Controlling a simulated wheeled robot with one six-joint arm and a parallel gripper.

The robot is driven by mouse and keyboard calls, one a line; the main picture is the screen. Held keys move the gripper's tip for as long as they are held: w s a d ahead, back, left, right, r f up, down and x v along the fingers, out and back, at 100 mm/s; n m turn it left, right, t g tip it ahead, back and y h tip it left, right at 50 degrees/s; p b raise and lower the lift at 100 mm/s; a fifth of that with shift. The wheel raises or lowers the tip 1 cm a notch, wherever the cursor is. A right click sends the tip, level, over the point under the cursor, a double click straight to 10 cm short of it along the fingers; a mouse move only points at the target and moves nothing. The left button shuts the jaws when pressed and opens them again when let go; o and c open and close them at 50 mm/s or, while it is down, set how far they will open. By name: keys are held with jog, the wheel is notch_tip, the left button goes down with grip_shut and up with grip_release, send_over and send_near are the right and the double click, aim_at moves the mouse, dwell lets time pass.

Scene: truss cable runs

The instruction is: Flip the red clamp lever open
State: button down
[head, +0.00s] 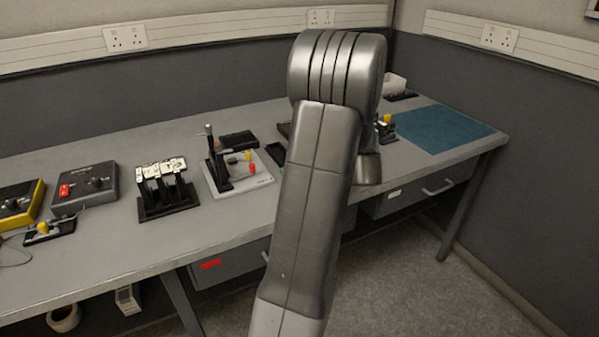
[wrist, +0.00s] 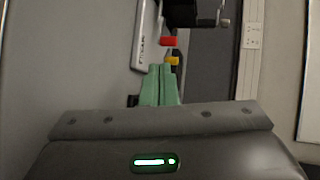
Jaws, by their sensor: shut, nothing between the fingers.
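A red lever piece (head: 253,168) shows on the light grey board (head: 240,182) in the middle of the bench, with a yellow piece (head: 247,155) just behind it. In the wrist view the red piece (wrist: 167,41) lies beyond my fingertips, and the yellow piece (wrist: 172,60) is nearer to them. My gripper (wrist: 161,68) has green fingers held together, with nothing between them. I cannot tell whether the fingertips touch the yellow piece. The red piece is small here, so its exact pose is unclear.
A black upright fixture (head: 217,165) stands on the left of the same board. A black rack with white-topped parts (head: 165,188) is left of it. Further left is a grey box with a red switch (head: 84,188). A blue mat (head: 441,129) lies at the right end.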

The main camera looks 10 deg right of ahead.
aim_at(266, 177)
jog(key=x, duration=0.6)
jog(key=shift+w+a+r, duration=0.2)
jog(key=shift+a+r, duration=0.1)
jog(key=shift+a, duration=0.05)
jog(key=shift+w+a, duration=0.5)
jog(key=shift+a, duration=0.15)
jog(key=shift+w+d+f+n+g+y+b, duration=0.1)
jog(key=shift+w+f+n+g+y+b, duration=0.1)
jog(key=shift+w+n+g+y+b, duration=0.4)
jog(key=shift+w+f+b, duration=0.1)
jog(key=shift+w+b, duration=0.2)
jog(key=shift+w+r, duration=0.25)
jog(key=shift+w, duration=0.2)
jog(key=shift+s, duration=0.15)
jog(key=shift+s+a+b, duration=0.2)
jog(key=shift+s+b, duration=0.3)
jog(key=shift+s, duration=0.2)
